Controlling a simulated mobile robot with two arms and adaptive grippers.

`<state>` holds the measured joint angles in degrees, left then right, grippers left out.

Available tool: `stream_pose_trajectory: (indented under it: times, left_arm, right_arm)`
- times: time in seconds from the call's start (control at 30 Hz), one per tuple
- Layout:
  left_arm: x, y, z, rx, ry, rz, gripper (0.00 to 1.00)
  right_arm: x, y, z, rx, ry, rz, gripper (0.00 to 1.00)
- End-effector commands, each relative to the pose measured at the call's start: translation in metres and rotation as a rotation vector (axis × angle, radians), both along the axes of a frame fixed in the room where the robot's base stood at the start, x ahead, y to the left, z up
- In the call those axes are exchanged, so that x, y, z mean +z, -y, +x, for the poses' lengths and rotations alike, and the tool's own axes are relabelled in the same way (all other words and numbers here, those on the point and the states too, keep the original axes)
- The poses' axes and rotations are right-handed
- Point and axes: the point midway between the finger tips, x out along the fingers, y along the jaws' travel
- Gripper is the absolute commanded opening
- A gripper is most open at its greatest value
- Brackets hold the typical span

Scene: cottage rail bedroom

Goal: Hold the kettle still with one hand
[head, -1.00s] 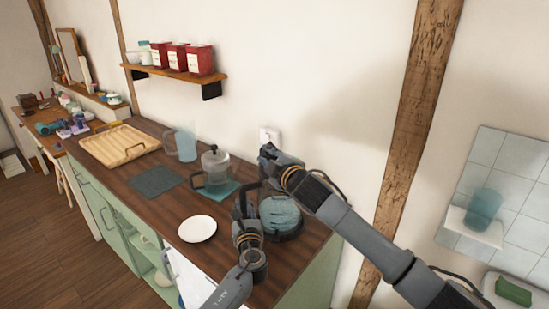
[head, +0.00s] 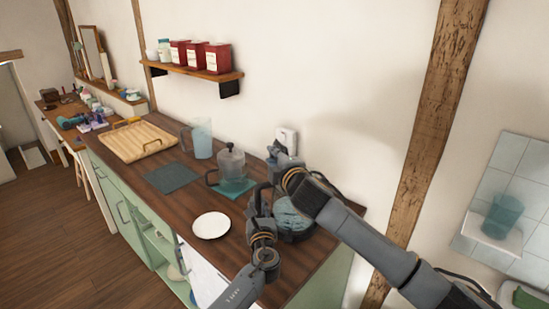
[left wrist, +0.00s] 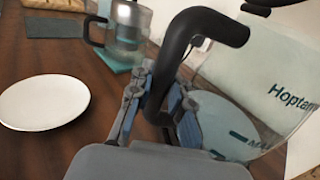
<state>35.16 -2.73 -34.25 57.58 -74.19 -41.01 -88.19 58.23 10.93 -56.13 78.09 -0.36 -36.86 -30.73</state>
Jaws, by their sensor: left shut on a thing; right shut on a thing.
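The kettle (head: 292,219) is a glass one with a dark handle and base. It stands at the near right end of the counter, partly hidden by my arms. My left gripper (head: 261,207) is shut on its handle; in the left wrist view the fingers (left wrist: 158,103) close around the dark handle (left wrist: 166,68), with the lettered glass body (left wrist: 262,90) beside it. My right gripper (head: 281,160) is shut above and behind the kettle, close to the wall socket in the picture. What it holds is hidden.
A white plate (head: 211,225) lies left of the kettle on the wooden counter (head: 190,205). A glass press (head: 231,168) on a teal mat, a clear jug (head: 202,140) and a wooden tray (head: 112,147) stand further back. A wall socket (head: 288,136) is behind the kettle.

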Motion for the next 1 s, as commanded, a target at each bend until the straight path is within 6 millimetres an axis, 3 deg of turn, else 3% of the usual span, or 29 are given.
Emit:
stream_pose_trajectory:
  times: [0.13, 0.17, 0.23, 0.67, 1.0]
  left_arm:
    - [0.0, 0.0, 0.0, 0.0, 0.0, 0.001, 0.0]
    - [0.0, 0.0, 0.0, 0.0, 0.0, 0.001, 0.0]
    - [0.0, 0.0, 0.0, 0.0, 0.0, 0.001, 0.0]
    - [-0.001, 0.0, 0.0, 0.0, -0.001, 0.0, 0.0]
    - [-0.001, 0.0, 0.0, 0.0, -0.002, 0.0, 0.0]
  right_arm:
    - [-0.001, 0.001, 0.001, -0.003, -0.002, 0.0, 0.0]
    - [-0.001, 0.001, 0.001, -0.003, -0.002, 0.0, 0.27]
    - [-0.001, 0.001, 0.001, -0.003, -0.002, 0.0, 0.41]
    - [0.0, 0.002, -0.005, 0.0, -0.001, 0.002, 0.42]
    - [0.006, 0.023, -0.053, 0.001, -0.001, 0.001, 0.42]
